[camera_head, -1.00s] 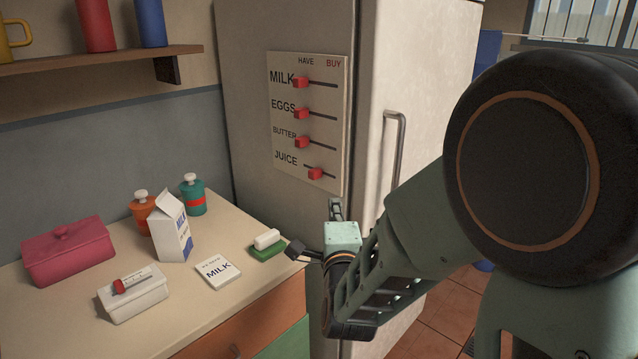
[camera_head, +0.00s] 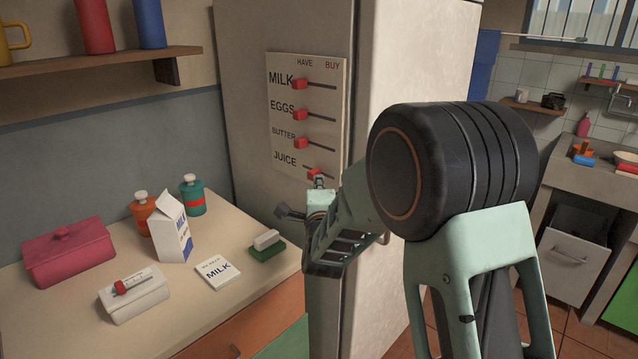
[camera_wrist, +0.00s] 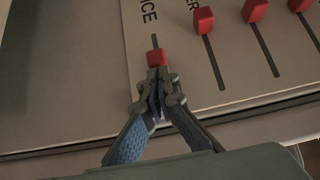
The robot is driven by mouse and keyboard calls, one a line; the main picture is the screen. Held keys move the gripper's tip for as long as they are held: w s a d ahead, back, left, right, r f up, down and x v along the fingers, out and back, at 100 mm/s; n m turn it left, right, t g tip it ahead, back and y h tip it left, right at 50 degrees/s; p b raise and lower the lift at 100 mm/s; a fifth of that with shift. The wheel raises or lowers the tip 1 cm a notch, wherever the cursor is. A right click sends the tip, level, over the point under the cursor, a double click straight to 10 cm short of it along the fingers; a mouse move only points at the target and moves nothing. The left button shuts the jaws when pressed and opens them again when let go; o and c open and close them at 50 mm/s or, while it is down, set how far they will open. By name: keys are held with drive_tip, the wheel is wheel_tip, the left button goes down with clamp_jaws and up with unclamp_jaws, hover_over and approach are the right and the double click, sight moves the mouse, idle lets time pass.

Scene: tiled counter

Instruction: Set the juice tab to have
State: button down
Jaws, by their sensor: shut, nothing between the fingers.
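The white list board (camera_head: 323,75) is on the fridge, with HAVE at the left and BUY at the right. The red juice tab (camera_head: 314,173) is on the lowest slot, right of the slot's left end. In the wrist view the juice tab (camera_wrist: 155,57) has bare slot between it and the JUICE label. My gripper (camera_head: 319,181) is shut and empty, its fingertips close by the tab on its BUY side. In the wrist view my gripper (camera_wrist: 157,76) overlaps the tab's lower edge; I cannot tell whether they touch.
The milk tab (camera_head: 299,84), eggs tab (camera_head: 300,114) and butter tab (camera_head: 302,143) are at the left ends of their slots. The counter (camera_head: 215,320) at left holds a milk carton (camera_head: 173,228), a red box (camera_head: 68,252) and other items.

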drive_tip(key=w+a+b, duration=0.1)
drive_tip(key=a+b, duration=0.1)
drive_tip(key=w+a+b, duration=0.2)
drive_tip(key=shift+w+a+r, duration=0.1)
drive_tip(key=shift+a+r, duration=0.05)
drive_tip(key=shift+a, duration=0.05)
idle(0.4)
idle(0.3)
